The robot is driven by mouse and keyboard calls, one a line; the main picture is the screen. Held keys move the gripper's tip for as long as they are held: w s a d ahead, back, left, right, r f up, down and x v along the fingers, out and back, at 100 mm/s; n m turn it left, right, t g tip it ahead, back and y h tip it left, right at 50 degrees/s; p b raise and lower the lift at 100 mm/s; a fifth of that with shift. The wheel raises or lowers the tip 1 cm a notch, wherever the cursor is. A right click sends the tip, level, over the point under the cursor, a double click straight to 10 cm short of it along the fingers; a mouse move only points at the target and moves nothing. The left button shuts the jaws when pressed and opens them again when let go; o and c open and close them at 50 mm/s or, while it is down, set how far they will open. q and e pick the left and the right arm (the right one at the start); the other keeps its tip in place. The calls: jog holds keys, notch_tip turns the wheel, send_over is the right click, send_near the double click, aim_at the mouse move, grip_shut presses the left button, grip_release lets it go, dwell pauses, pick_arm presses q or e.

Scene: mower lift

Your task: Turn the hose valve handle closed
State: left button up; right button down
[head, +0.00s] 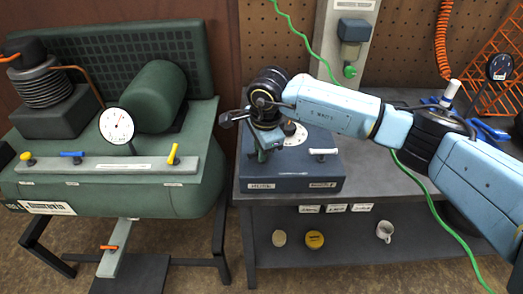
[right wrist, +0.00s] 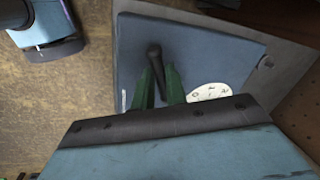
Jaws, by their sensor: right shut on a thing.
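A blue-grey valve box (head: 290,178) stands on the bench, with a white dial and a white lever handle (head: 323,152) on its top right. My right gripper (head: 263,155) reaches down over the left part of the box. In the right wrist view its green fingers (right wrist: 160,85) are shut on a dark handle (right wrist: 154,52) on the box top. The handle's rounded end shows beyond the fingertips; its base is hidden. The box labels are too small to read, so I cannot tell which handle is named for the hose. My left gripper is not in view.
A green compressor (head: 120,185) with a gauge, blue and yellow handles and an orange lower handle stands at left. A green hose (head: 432,205) runs down past the bench. A mug (head: 385,231) sits on the lower shelf. A gap separates compressor and bench.

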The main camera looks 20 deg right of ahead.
jog(key=m, duration=0.2)
jog(key=shift+w+m+h, duration=0.1)
jog(key=shift+m+h, duration=0.2)
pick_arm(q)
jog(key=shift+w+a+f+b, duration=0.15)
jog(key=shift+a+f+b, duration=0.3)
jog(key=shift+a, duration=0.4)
pick_arm(e)
jog(key=shift+a+r+m, duration=0.1)
jog(key=shift+m, duration=1)
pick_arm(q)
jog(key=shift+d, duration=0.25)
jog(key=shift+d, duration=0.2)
pick_arm(e)
jog(key=c, duration=1.4)
grip_release()
jog(key=shift+c, duration=0.2)
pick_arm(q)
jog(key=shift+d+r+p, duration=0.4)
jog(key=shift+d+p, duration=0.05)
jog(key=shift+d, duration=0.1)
pick_arm(e)
notch_tip(320, 180, up, 13)
jog(key=s, duration=0.2)
jog(key=shift+s+a, duration=0.25)
jog(key=shift+a, duration=0.1)
